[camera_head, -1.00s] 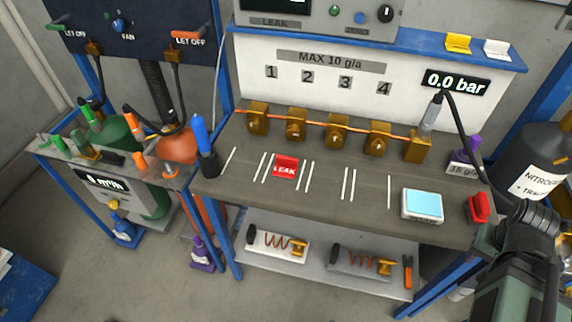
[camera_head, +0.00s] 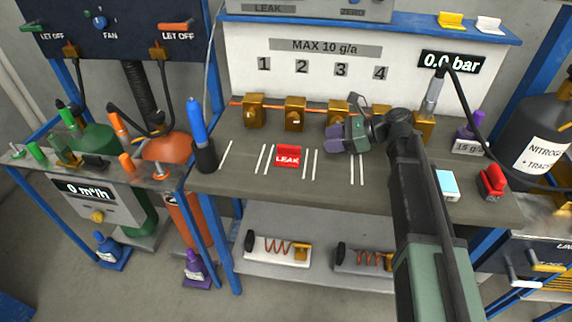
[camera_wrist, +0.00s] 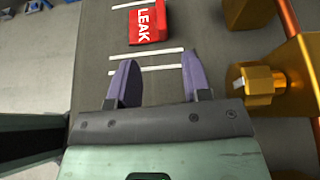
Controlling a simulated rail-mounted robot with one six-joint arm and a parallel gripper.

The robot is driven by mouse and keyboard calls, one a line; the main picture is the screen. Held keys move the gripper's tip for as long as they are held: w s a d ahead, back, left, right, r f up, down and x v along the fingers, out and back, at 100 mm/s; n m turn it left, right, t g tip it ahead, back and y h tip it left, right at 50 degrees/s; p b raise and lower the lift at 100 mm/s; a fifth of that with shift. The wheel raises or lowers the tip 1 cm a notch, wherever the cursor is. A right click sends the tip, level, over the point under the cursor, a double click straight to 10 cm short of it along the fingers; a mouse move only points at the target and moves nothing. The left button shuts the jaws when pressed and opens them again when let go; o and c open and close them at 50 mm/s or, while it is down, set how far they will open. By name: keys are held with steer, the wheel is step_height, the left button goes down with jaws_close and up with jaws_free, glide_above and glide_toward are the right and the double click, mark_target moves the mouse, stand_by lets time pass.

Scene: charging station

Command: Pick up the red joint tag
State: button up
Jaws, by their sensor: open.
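The red joint tag (camera_head: 288,157), marked LEAK in white, stands on the grey bench top between pairs of white lines. My gripper (camera_head: 333,142) is over the bench to the right of the tag. In the wrist view its two purple fingers (camera_wrist: 158,78) are apart with only bare bench and white lines between them. The tag lies beyond the fingertips, not touching them.
Brass fittings (camera_head: 295,119) on a copper pipe stand along the bench's back; one brass fitting (camera_wrist: 257,83) is close right of my gripper in the wrist view. A blue torch-like bottle (camera_head: 199,130) stands left. A red clip (camera_head: 492,181) is at the right.

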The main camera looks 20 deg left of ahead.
mark_target(291, 146)
steer(key=shift+w+a+r+m, duration=0.1)
steer(key=shift+a+r+m, duration=0.1)
steer(key=shift+a+m, duration=0.15)
steer(key=b+x, duration=0.2)
steer(key=x, duration=0.3)
steer(key=shift+a, duration=0.3)
steer(key=b+x, duration=0.2)
steer(key=x, duration=0.2)
steer(key=shift+a+f, duration=0.3)
steer(key=shift+f, duration=0.05)
steer(key=shift+a, duration=0.25)
steer(key=shift+d+r, duration=0.1)
steer(key=shift+c, duration=0.2)
jaws_close()
